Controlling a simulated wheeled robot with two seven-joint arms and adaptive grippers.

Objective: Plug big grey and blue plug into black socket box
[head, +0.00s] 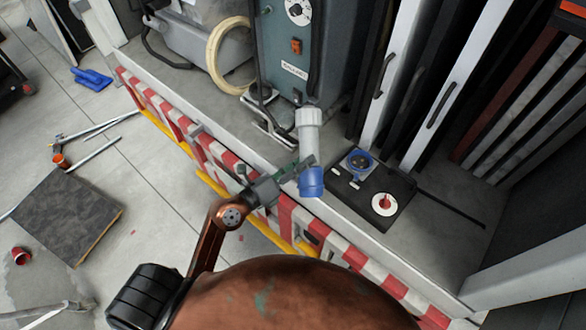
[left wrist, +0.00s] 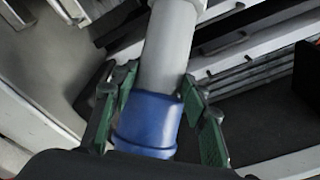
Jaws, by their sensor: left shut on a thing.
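The big plug (head: 310,145) has a grey body and a blue end. My left gripper (head: 305,168) is shut on it around its lower part, near where grey meets blue. In the left wrist view the plug (left wrist: 167,60) stands between the green fingers (left wrist: 153,110) of my left gripper. The black socket box (head: 345,190) lies on the truck bed just right of the plug, with a blue round socket (head: 358,162) and a red knob on a white disc (head: 384,204). The plug is apart from the blue socket. My right gripper is not in view.
The truck bed edge (head: 290,215) has red and white stripes. A grey-blue machine (head: 300,55) stands behind the plug, with a coiled hose (head: 228,55) to its left. Tall white panels (head: 455,85) stand behind the box.

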